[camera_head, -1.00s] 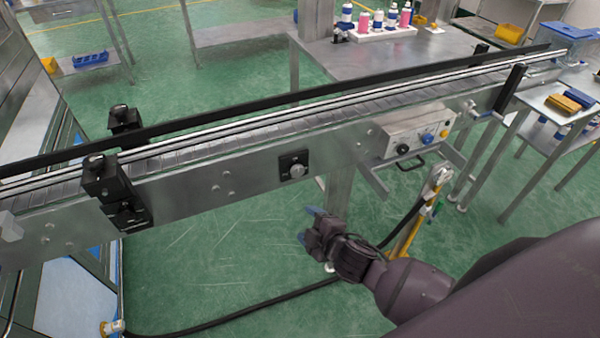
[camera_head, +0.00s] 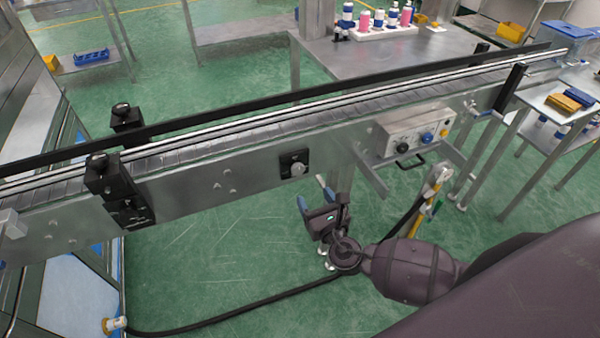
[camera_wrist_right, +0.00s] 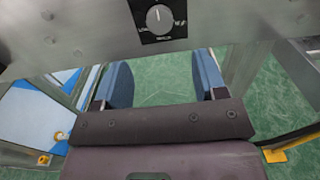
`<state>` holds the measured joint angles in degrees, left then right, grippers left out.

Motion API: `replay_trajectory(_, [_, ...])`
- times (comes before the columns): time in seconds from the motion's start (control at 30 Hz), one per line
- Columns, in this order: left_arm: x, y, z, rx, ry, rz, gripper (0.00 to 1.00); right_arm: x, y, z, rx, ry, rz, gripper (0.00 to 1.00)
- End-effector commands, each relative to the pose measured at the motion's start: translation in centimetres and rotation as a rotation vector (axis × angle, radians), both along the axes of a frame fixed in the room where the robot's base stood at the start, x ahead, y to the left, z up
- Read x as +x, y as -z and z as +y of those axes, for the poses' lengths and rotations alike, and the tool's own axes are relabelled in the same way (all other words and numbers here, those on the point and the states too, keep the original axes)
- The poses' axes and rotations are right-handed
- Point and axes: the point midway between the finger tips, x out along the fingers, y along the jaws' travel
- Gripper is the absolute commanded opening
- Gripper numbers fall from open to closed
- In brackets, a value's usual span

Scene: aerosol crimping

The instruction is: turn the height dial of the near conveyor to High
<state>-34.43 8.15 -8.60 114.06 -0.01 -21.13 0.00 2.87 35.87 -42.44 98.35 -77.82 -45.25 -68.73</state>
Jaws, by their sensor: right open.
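The near conveyor (camera_head: 240,165) runs across the head view from lower left to upper right. Its height dial (camera_head: 297,168) is a round grey knob on a black square plate on the conveyor's front side. In the right wrist view the dial (camera_wrist_right: 159,18) shows at the top centre with its white pointer line roughly upright; its lettering is too small to read. My right gripper (camera_head: 312,192) is open and empty, below and in front of the dial, apart from it. Its two blue fingers (camera_wrist_right: 162,85) show in the right wrist view, below the dial plate. My left gripper is not in view.
A control box (camera_head: 415,130) with knobs is mounted on the conveyor to the right of the dial. Black brackets (camera_head: 118,180) clamp the rail at left. A black cable (camera_head: 240,312) lies on the green floor. A table with bottles (camera_head: 370,60) stands behind.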

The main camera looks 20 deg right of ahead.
Motion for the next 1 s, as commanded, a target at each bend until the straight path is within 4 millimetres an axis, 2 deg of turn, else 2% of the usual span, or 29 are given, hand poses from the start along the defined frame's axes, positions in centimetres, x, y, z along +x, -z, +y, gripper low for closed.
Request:
replay_trajectory(0.3, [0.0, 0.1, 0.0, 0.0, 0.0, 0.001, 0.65, 5.3, -0.1, -0.1, 0.002, 0.0, -0.002, 0.65])
replay_trajectory(0.5, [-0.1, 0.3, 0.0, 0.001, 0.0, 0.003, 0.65, 8.1, 0.0, -0.2, 0.004, -0.001, 0.0, 0.65])
replay_trajectory(0.7, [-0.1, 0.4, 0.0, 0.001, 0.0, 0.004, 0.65, 9.6, 0.0, -0.3, 0.005, 0.0, 0.0, 0.65])
replay_trajectory(1.0, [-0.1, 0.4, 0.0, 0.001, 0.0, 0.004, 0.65, 9.8, 0.0, -0.3, 0.005, 0.0, 0.001, 0.65])
